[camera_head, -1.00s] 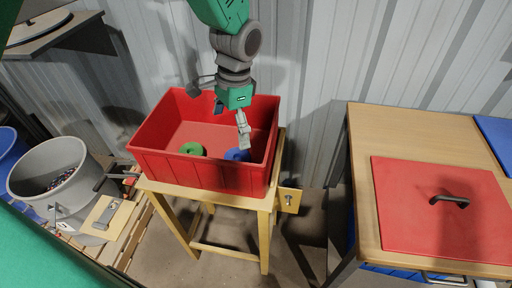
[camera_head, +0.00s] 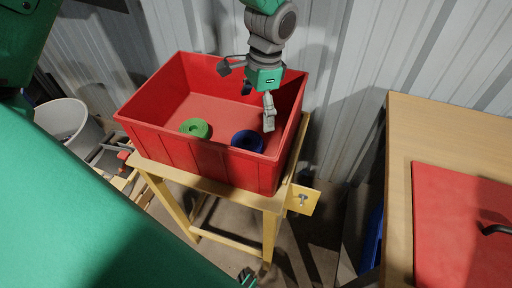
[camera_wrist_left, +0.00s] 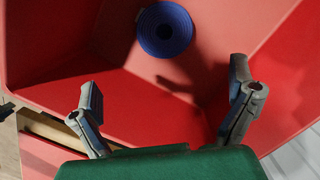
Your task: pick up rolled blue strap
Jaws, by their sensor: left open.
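The rolled blue strap (camera_head: 247,141) lies as a round coil on the floor of the red bin (camera_head: 190,150), toward its front right. In the left wrist view the blue coil (camera_wrist_left: 164,29) sits beyond the fingers, near the top of the picture. My left gripper (camera_head: 257,106) hangs over the bin, above and slightly behind the coil. Its fingers (camera_wrist_left: 165,92) are spread wide in the left wrist view, with nothing between them. The gripper is apart from the coil. My right gripper is not seen.
A green roll (camera_head: 195,128) lies in the bin left of the blue one. The bin stands on a wooden table (camera_head: 215,188). Bin walls surround the coil. A wooden bench (camera_head: 400,150) with a red lid (camera_head: 455,215) stands at right, and a grey bucket (camera_head: 62,118) at left.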

